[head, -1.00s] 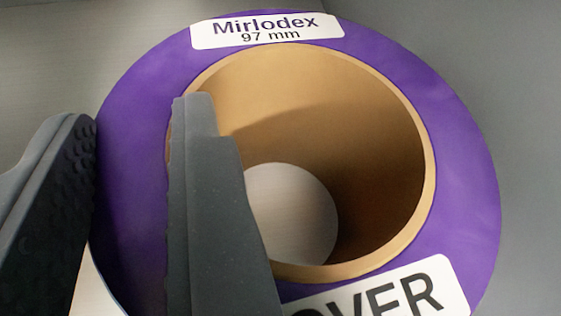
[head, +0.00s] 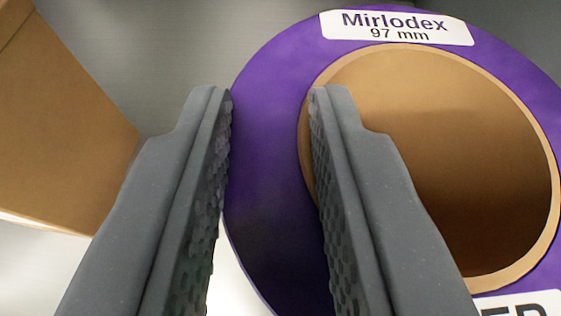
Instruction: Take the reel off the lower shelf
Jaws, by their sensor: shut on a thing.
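The reel (head: 268,120) is a purple ring with a tan cardboard core. It fills the right side of the head view, and its right and lower parts run out of the picture. A white label at its top reads "Mirlodex 97 mm"; another label at the lower right is cut off. My gripper (head: 271,95) is shut on the left part of the reel's ring. Its left finger is against the outer edge and its right finger is inside the core opening. The lower ring between the fingers is in shadow.
A brown cardboard box (head: 60,130) stands at the left edge of the view. A grey surface (head: 140,50) lies behind the reel and the box. A pale surface (head: 45,275) shows at the lower left.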

